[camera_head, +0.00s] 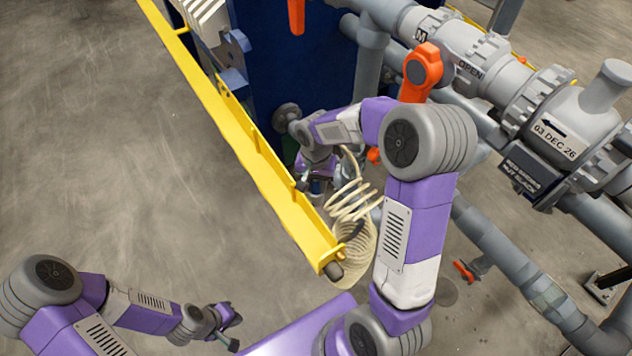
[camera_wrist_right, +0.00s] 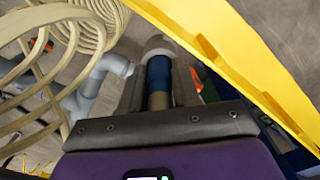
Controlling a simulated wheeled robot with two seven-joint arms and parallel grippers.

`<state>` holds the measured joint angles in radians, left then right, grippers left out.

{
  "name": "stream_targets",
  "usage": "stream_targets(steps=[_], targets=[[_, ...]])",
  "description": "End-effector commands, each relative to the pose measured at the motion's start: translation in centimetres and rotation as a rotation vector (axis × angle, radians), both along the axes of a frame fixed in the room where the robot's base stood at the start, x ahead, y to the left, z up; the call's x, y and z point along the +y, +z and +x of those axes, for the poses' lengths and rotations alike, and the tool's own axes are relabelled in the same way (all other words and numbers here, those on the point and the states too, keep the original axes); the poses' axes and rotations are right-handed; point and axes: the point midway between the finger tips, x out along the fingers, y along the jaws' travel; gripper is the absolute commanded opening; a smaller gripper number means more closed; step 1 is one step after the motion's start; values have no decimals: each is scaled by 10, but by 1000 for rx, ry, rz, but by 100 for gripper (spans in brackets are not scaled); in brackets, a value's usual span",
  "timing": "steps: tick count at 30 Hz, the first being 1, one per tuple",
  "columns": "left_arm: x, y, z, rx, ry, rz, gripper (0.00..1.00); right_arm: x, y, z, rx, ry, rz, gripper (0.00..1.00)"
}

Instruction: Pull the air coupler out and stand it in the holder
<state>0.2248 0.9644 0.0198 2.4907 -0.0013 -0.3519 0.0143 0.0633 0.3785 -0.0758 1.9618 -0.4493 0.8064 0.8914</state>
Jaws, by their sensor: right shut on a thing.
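The air coupler (camera_wrist_right: 158,75), with a blue sleeve and grey metal part, sits between the fingers of my right gripper (camera_wrist_right: 160,88) in the right wrist view. A paler round end shows just beyond it; I cannot tell whether the two are joined. In the head view my right gripper (camera_head: 317,180) is beside the yellow rail, with a bit of blue coupler (camera_head: 316,187) below it. A cream coiled hose (camera_head: 354,212) hangs next to it. My left gripper (camera_head: 230,328) is empty, its fingers apart, over bare floor. I cannot make out the holder.
The yellow rail (camera_head: 245,150) runs close along the left of my right gripper. Grey pipes and an orange-handled valve (camera_head: 422,70) stand to the right. The dark blue press frame (camera_head: 300,70) is behind. The floor at left is clear.

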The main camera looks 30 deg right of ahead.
Motion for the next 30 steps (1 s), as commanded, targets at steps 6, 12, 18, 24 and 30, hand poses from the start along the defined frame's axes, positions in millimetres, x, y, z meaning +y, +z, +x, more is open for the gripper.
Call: stream_targets(steps=[6,12,18,24,30], targets=[[0,-5,0,0,0,0,0,0,-6,0,0,0,0,35],[0,-4,0,0,0,0,0,0,-5,0,0,0,0,61],[0,-4,0,0,0,0,0,1,-5,0,-1,1,1,61],[0,2,0,0,0,0,0,1,14,1,-6,1,0,61],[0,12,0,0,0,0,0,-1,49,0,-4,0,0,61]])
